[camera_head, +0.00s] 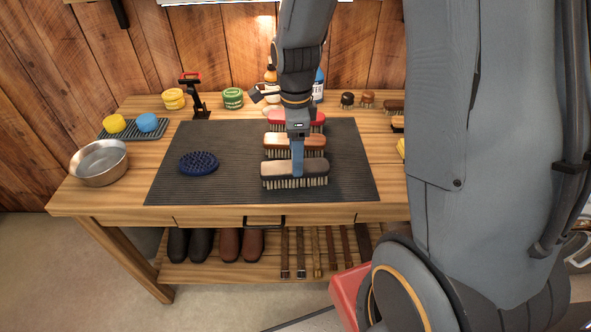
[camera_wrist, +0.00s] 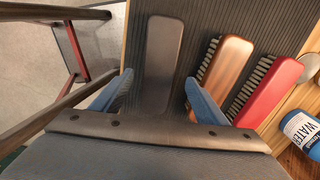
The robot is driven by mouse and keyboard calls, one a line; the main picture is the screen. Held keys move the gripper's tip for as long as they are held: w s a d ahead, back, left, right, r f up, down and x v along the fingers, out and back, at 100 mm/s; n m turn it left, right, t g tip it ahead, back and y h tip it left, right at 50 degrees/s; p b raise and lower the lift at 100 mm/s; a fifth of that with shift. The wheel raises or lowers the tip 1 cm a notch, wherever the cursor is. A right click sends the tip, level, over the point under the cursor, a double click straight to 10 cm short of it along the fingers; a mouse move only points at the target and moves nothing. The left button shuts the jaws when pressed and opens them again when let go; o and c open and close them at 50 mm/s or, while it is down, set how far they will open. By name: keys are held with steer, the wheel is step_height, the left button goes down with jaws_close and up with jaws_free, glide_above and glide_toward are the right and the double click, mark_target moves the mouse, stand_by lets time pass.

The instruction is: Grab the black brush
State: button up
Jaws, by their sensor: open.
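The black brush (camera_head: 279,174) lies on the dark ribbed mat near its front edge, dark back up and pale bristles down. My gripper (camera_head: 297,172) is over it, pointing down. In the wrist view the black brush (camera_wrist: 166,62) lies between the two blue fingers of my open gripper (camera_wrist: 153,92), with a gap on each side.
Behind it lie a brown brush (camera_head: 280,142) and a red brush (camera_head: 318,118), close to the right finger in the wrist view. A blue round curry comb (camera_head: 198,163) lies left on the mat (camera_head: 230,138). A metal bowl (camera_head: 99,163) stands at the left edge.

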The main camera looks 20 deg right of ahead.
steer(key=shift+s+a+f+p, duration=0.1)
steer(key=shift+f+p, duration=0.2)
steer(key=shift+f, duration=0.4)
steer(key=shift+f+p, duration=0.65)
steer(key=shift+f, duration=1.3)
steer(key=shift+c, duration=0.2)
steer(key=c, duration=1.2)
